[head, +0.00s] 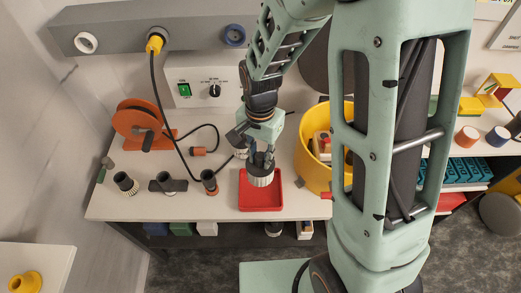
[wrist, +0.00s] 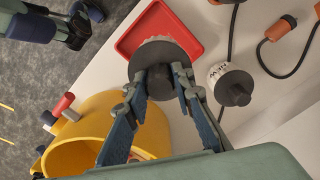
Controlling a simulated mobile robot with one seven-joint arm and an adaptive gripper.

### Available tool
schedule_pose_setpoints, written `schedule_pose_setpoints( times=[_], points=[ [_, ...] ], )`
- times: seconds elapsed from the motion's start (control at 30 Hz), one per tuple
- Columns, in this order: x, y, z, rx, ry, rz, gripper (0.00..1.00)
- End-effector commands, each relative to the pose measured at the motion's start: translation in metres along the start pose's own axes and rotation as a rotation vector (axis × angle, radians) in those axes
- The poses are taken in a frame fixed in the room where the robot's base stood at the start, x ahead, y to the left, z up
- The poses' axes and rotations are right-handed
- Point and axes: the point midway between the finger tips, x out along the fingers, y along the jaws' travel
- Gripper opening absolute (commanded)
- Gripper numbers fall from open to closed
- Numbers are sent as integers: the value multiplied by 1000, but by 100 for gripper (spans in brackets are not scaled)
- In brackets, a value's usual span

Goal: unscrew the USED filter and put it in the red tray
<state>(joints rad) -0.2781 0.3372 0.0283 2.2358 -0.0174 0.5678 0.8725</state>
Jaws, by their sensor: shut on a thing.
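My gripper (head: 262,160) is shut on a filter with a white ribbed body (head: 261,179) and a dark end. In the wrist view the dark end of this filter (wrist: 160,82) is between my two fingers. No label shows on it. The red tray (head: 260,205) lies on the bench under the filter; its floor also shows in the wrist view (wrist: 163,27). The filter looks upright over the tray's back part. I cannot tell whether it touches the tray floor.
A second white and dark cylinder with lettering (wrist: 230,84) stands beside the tray. A yellow bin (head: 313,172) is right of it. Dark fittings (head: 126,184) stand at left, near an orange reel (head: 137,122). A black cable (head: 165,115) hangs from the grey duct.

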Motion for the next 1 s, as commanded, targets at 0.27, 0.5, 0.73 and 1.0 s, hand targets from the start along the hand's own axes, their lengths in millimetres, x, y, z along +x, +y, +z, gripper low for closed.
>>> schedule_pose_setpoints(
  times=[0.27, 0.5, 0.73, 1.0],
  points=[
    [29, 0, 0, -1, -1, 1, 0],
    [57, 0, 0, -1, 0, 1, 0],
    [68, 0, 0, -1, 0, 1, 0],
    [68, 0, 0, -2, 0, 1, 0]
  ],
)
